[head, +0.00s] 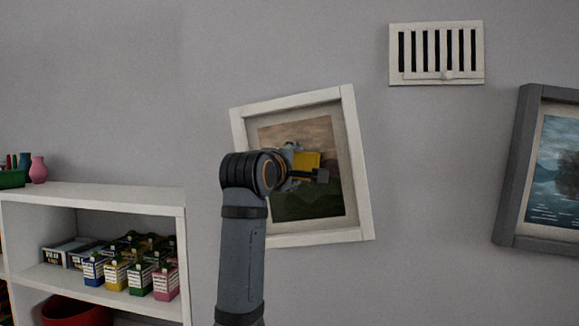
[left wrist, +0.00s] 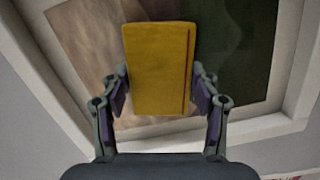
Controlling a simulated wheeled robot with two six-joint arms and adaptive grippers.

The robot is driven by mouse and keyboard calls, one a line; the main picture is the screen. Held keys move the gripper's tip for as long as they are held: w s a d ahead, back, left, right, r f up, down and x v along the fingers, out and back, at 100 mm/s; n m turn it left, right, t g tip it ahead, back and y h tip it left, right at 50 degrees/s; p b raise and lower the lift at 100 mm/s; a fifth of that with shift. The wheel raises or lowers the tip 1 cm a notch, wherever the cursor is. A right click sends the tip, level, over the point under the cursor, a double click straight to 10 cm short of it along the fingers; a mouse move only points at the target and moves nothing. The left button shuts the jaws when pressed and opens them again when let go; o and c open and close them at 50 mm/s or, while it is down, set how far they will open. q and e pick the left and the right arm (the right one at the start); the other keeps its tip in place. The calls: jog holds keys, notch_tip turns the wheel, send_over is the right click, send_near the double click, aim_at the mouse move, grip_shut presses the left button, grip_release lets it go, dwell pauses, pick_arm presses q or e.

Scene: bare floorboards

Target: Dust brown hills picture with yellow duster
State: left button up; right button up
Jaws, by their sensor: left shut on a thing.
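The brown hills picture (head: 291,133) hangs tilted on the grey wall in a white frame, with brown above and dark green below. My left gripper (head: 305,174) is in front of its middle and shut on the yellow duster (head: 308,159). In the left wrist view the duster (left wrist: 158,65) is a flat yellow block between the two fingers of the left gripper (left wrist: 162,92), with the picture (left wrist: 232,55) behind it. I cannot tell whether the duster touches the picture. My left arm and gripper hide part of the picture. My right gripper is not in view.
A white shelf (head: 100,193) at the left holds several small cartons (head: 116,275) and a red bowl (head: 75,311). A pink vase (head: 38,169) stands on top. A white vent (head: 437,80) and a grey-framed water picture (head: 508,170) are at the right. Bare wall lies between.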

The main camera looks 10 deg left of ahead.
aim_at(317, 163)
pick_arm(q)
jog(key=shift+d+r+p, duration=0.25)
jog(key=shift+d+p, duration=0.05)
jog(key=shift+d, duration=1.3)
jog(key=shift+d+r, duration=0.15)
jog(key=shift+d, duration=0.15)
jog(key=shift+d+f+b, duration=0.2)
jog(key=shift+d+b, duration=0.1)
jog(key=shift+d, duration=0.05)
jog(key=shift+d+b, duration=0.35)
jog(key=shift+d+r, duration=0.3)
jog(key=shift+d, duration=0.15)
jog(key=s+b, duration=0.5)
jog(key=b, duration=0.2)
jog(key=shift+s+a, duration=0.15)
jog(key=shift+s, duration=0.25)
